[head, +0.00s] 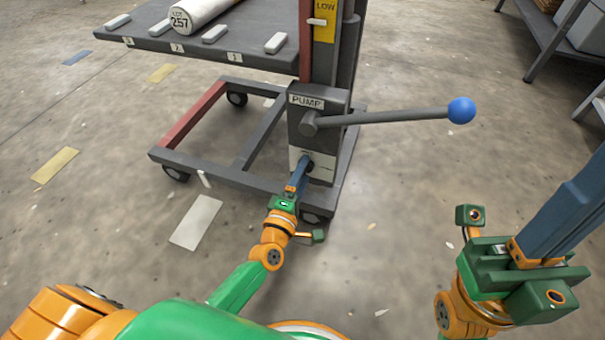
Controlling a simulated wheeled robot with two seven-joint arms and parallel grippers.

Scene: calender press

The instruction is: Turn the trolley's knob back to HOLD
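The trolley (215,177) is a dark grey lift frame with a red side bar and a column marked PUMP. Low on the column is a pale panel (322,170) with a small dark knob (309,165). My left gripper (302,170) reaches up to this knob, its blue fingers at or against it. The fingers overlap in this view, so I cannot tell whether they are closed on the knob. The knob's pointer and most of the panel's lettering are hidden or too small to read. My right gripper (578,205) is at the right, away from the trolley, its fingertips cut off by the frame edge.
A pump lever (385,117) with a blue ball end sticks out to the right above the panel. The trolley's platform (262,58) carries a white roll (195,14) marked 257. Shelving (560,40) stands at the upper right. The floor between is mostly clear.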

